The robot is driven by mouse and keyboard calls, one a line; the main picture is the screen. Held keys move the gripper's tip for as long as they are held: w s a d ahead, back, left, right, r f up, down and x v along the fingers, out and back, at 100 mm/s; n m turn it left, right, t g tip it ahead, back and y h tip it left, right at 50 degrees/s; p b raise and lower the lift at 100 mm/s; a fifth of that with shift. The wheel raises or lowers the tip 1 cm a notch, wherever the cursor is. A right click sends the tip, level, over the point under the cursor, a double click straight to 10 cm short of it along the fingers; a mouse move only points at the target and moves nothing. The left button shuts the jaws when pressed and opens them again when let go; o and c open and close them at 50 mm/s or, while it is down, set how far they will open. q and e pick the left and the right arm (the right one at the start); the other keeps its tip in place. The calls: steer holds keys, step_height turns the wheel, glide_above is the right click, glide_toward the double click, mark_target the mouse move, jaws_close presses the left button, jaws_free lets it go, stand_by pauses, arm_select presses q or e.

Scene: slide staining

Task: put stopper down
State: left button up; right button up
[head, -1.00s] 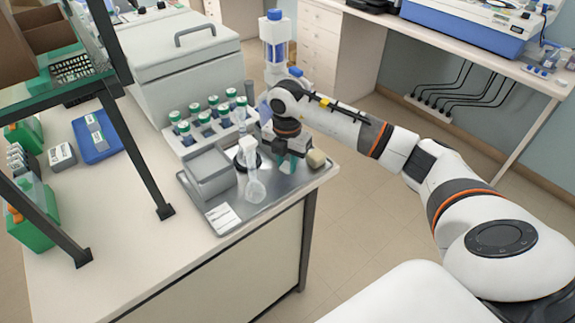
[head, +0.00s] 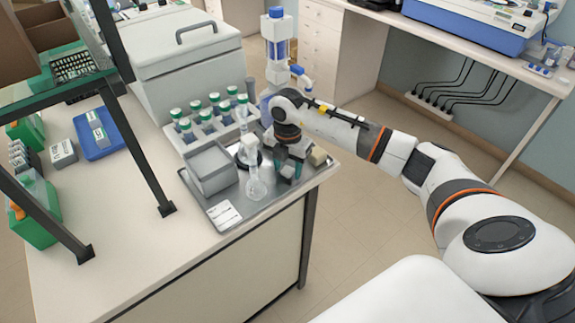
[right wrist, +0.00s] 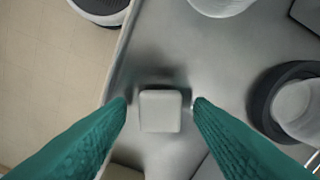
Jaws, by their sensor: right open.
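The stopper (right wrist: 160,110), a pale grey block with rounded corners, sits on the metal tray (right wrist: 150,60) in the right wrist view. It lies between the fingertips of my right gripper (right wrist: 160,104), with a small gap on each side. The right gripper is open; its teal fingers point down over the tray's right part in the head view (head: 290,170). The stopper is mostly hidden there by the fingers. A clear flask (head: 257,188) stands on the tray left of the gripper. My left gripper is not in view.
A beige block (head: 318,156) lies right of the gripper, near the tray's edge. A grey box (head: 210,168) and a white label card (head: 224,215) are on the tray's left. A rack of green-capped bottles (head: 205,135) stands behind. The bench drops off to the right.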

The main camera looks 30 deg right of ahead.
mark_target(288, 170)
steer(key=shift+r, duration=0.45)
step_height(288, 170, up, 11)
steer(key=b, duration=0.2)
steer(key=shift+r+b, duration=0.15)
steer(key=shift+b, duration=0.15)
